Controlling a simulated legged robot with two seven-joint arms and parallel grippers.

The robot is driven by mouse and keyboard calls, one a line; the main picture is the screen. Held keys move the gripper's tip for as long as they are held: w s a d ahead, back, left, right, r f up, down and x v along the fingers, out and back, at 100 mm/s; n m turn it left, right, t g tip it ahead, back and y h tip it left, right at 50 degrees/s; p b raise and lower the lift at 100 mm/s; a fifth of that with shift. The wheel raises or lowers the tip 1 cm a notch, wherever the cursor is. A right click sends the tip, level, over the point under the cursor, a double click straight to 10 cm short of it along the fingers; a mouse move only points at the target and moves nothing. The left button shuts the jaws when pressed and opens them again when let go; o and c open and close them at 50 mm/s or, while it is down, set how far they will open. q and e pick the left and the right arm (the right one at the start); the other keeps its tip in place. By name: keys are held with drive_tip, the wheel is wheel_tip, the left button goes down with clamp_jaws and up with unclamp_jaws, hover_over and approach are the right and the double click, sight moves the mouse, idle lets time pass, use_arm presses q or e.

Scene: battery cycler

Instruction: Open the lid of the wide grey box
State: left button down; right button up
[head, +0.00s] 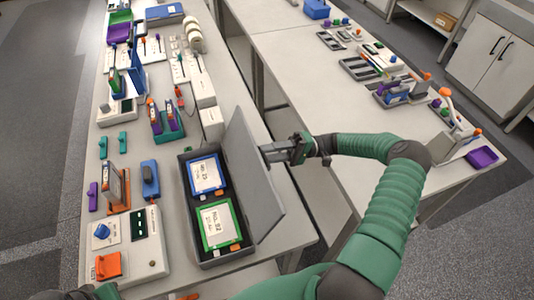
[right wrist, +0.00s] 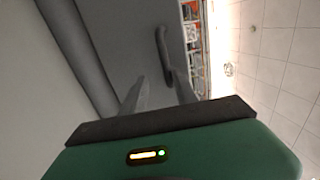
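The wide grey box (head: 206,258) stands near the table's right edge in the head view. Its grey lid (head: 252,178) is raised, hinged on the right side and leaning up and outward. Inside the box lie a blue-framed card and a green-framed card. My right gripper (head: 268,152) is at the lid's outer face, near its far part. In the right wrist view, the fingers of my right gripper (right wrist: 157,92) are apart, with a dark bar handle (right wrist: 162,50) on a grey panel just beyond them. I cannot tell whether they touch it. My left gripper is not in view.
A white device (head: 145,240) with an orange part stands left of the box. A blue item (head: 150,178) and a green rack (head: 168,130) are close by. A second table (head: 330,130) with several tools lies to the right, across a gap.

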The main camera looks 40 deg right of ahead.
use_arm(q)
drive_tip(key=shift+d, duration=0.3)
use_arm(e)
drive_tip(key=shift+d+f, duration=0.1)
drive_tip(key=shift+d, duration=0.25)
